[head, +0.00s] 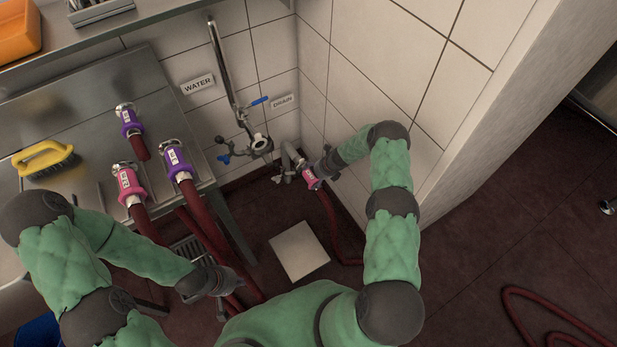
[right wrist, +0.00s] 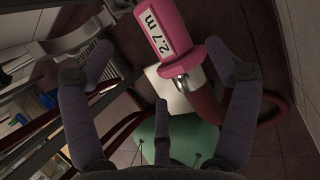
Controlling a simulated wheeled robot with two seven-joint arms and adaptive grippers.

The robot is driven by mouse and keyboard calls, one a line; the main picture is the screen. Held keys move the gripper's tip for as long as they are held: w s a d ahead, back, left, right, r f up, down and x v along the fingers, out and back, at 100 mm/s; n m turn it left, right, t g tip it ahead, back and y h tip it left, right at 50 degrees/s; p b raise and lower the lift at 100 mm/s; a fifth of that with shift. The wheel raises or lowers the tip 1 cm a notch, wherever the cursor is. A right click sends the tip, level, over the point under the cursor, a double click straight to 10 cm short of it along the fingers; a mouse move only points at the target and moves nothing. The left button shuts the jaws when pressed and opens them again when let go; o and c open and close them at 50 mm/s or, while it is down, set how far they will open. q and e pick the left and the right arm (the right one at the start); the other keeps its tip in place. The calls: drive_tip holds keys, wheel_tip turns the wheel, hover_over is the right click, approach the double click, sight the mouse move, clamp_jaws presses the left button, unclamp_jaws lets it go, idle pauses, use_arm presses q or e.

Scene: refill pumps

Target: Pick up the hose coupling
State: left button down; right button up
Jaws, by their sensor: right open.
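A pink hose coupling (head: 310,178) with a white label is at the wall corner beside a grey pipe elbow, its dark red hose running down to the floor. In the right wrist view the coupling (right wrist: 160,35) reads "2.7 m"; its upper end is cut off. My right gripper (right wrist: 163,72) is open, its fingers spread on either side of the coupling with visible gaps. In the head view my right gripper (head: 307,170) is at the coupling and partly covers it. My left gripper (head: 226,304) hangs low near the red hoses, away from this coupling; its finger opening is unclear.
Another pink coupling (head: 130,184) and two purple couplings (head: 178,163) (head: 130,122) are at the steel bench at left, with a yellow brush (head: 45,158). A pipe with blue-handled valves (head: 256,143) stands on the tiled wall. A pale floor plate (head: 299,250) lies below.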

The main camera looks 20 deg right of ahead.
sight(312, 178)
drive_tip(key=b+x, duration=0.3)
drive_tip(key=x, duration=0.2)
drive_tip(key=shift+d, duration=0.15)
drive_tip(key=c, duration=1.2)
drive_tip(key=shift+r, duration=0.1)
drive_tip(key=shift+c, duration=1.3)
drive_tip(key=shift+d, duration=0.1)
